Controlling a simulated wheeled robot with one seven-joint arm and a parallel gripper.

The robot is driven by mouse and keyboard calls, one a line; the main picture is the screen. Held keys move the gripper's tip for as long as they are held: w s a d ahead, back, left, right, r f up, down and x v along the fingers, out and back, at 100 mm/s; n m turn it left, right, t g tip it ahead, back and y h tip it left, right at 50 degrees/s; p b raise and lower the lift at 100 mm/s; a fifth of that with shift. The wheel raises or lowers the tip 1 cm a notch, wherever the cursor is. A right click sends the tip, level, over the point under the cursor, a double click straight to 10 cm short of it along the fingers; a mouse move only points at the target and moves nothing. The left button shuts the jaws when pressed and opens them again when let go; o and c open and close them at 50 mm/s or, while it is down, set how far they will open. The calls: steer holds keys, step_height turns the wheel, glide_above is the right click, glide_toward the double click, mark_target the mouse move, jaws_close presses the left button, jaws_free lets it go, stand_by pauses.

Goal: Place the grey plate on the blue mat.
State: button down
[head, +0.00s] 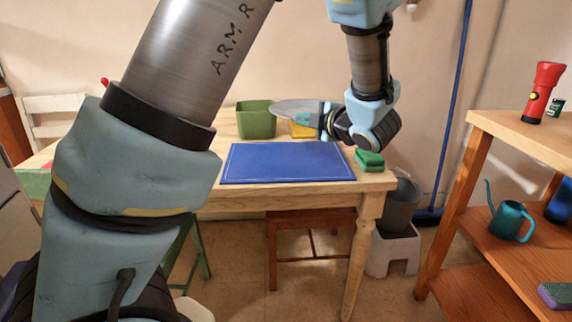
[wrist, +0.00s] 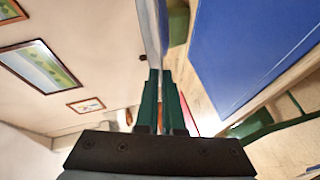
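The grey plate (head: 292,108) is in the air above the far side of the wooden table, beyond the blue mat. My gripper (head: 324,122) is shut on the plate's right edge. In the wrist view the plate (wrist: 152,32) shows nearly edge-on between the fingertips of my gripper (wrist: 160,76). The blue mat (head: 287,163) lies flat and bare on the table near its front edge. It also fills the upper right of the wrist view (wrist: 245,45).
A green bin (head: 256,122) and a yellow object (head: 301,130), partly hidden by the plate, stand behind the mat. A green sponge (head: 369,160) lies right of the mat. A wooden shelf (head: 520,130) with a red flashlight (head: 542,92) and teal watering can (head: 511,221) stands at right.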

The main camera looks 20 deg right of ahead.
steer(key=n+y+b, duration=0.1)
glide_above(286, 176)
step_height(286, 176, down, 5)
step_height(286, 176, down, 4)
steer(key=shift+r, duration=0.15)
step_height(286, 176, down, 5)
steer(key=shift+r, duration=0.1)
steer(key=c, duration=1.5)
jaws_free()
steer(key=shift+s, duration=0.1)
steer(key=shift+o, duration=0.9)
